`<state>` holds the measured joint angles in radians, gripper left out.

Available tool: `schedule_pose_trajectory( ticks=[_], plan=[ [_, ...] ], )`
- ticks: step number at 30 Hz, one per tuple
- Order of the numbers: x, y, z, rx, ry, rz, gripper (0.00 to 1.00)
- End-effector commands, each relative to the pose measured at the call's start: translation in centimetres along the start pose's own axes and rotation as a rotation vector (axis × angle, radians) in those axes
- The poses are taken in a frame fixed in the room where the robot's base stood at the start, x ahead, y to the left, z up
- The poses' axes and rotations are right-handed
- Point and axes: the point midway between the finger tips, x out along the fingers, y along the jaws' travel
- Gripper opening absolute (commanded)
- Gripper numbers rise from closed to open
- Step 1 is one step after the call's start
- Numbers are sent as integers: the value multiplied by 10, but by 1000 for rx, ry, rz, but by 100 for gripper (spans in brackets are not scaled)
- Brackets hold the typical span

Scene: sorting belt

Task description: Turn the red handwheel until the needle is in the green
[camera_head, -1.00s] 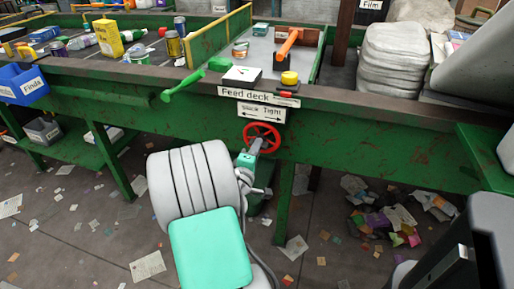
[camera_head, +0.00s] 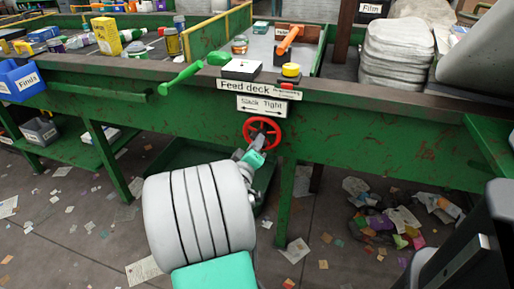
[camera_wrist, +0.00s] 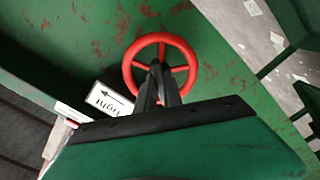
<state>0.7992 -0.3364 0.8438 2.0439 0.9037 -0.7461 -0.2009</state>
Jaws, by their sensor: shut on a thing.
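The red handwheel (camera_head: 277,131) is on the front of the green deck, below a "Slack Tight" sign (camera_head: 262,104). It also shows in the wrist view (camera_wrist: 190,57), with its spokes and rim mostly clear. My gripper (camera_head: 260,142) is at the wheel's lower middle. In the wrist view my gripper (camera_wrist: 157,75) has its dark fingers shut on the wheel near the hub and lower spokes; the exact contact is hard to tell. A white-faced gauge box (camera_head: 241,68) sits on the deck edge above. Its needle and green zone are too small to read.
A yellow-topped button (camera_head: 291,70) and a green lever (camera_head: 182,83) are on the deck edge near the gauge. A green leg (camera_head: 285,200) stands below the wheel. Paper litter (camera_head: 385,220) covers floor at right. A blue bin (camera_head: 22,82) hangs at left.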

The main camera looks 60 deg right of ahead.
Motion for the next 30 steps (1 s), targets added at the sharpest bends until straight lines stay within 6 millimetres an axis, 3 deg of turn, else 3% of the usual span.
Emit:
schedule_pose_trajectory(
  ticks=[9, 23, 24, 30],
  plan=[
    [0, -1, 1, 111, 0, -1, 0],
    [0, 0, 1, 125, -1, -1, 0],
    [0, 0, 1, 125, -1, -1, 13],
    [0, 0, 0, 125, -1, -1, 30]
  ],
)
